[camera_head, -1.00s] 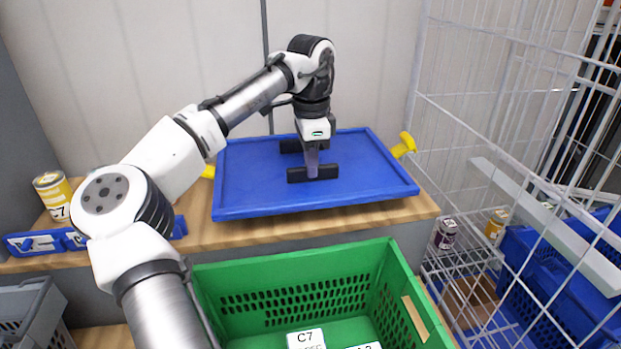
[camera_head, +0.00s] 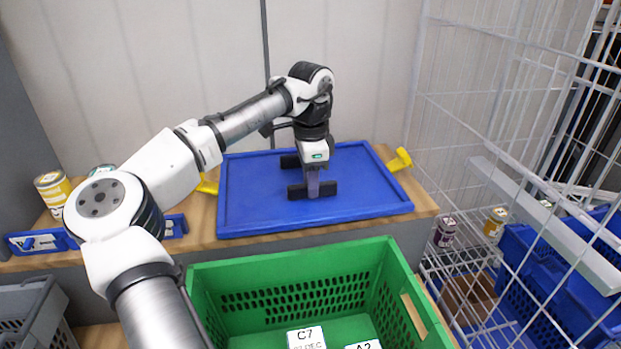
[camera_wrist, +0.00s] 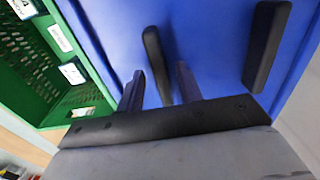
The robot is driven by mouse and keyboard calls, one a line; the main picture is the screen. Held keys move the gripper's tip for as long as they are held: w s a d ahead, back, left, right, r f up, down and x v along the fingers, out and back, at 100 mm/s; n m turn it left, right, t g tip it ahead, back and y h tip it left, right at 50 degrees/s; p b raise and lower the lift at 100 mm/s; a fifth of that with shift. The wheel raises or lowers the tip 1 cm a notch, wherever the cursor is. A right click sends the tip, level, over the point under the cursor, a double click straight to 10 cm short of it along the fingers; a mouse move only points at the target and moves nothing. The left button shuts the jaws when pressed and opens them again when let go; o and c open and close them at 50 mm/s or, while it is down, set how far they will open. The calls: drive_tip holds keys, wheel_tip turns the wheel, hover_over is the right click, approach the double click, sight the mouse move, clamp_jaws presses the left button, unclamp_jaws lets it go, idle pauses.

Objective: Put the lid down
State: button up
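The lid is a flat blue rectangular panel (camera_head: 260,209) with a raised rim, lying low and about level over the wooden worktop at the back. It has two black bar handles; the front handle (camera_head: 328,189) is under my gripper (camera_head: 313,191). In the wrist view the lid (camera_wrist: 210,35) fills most of the picture. The fingers of my gripper (camera_wrist: 160,82) stand on either side of one black handle (camera_wrist: 154,50), with narrow blue strips showing beside it. I cannot tell if they press on it. The other handle (camera_wrist: 267,45) is free. The lid's underside is hidden.
A green crate (camera_head: 290,262) with labelled items stands in front of the worktop (camera_head: 424,203). Yellow parts (camera_head: 400,160) stick out beside the lid. A yellow can (camera_head: 52,190) stands at left. A white wire cage (camera_head: 480,100) closes off the right side.

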wheel_tip(320, 180, up, 12)
drive_tip(key=shift+r+b, duration=0.15)
drive_tip(key=shift+b, duration=0.25)
idle(0.7)
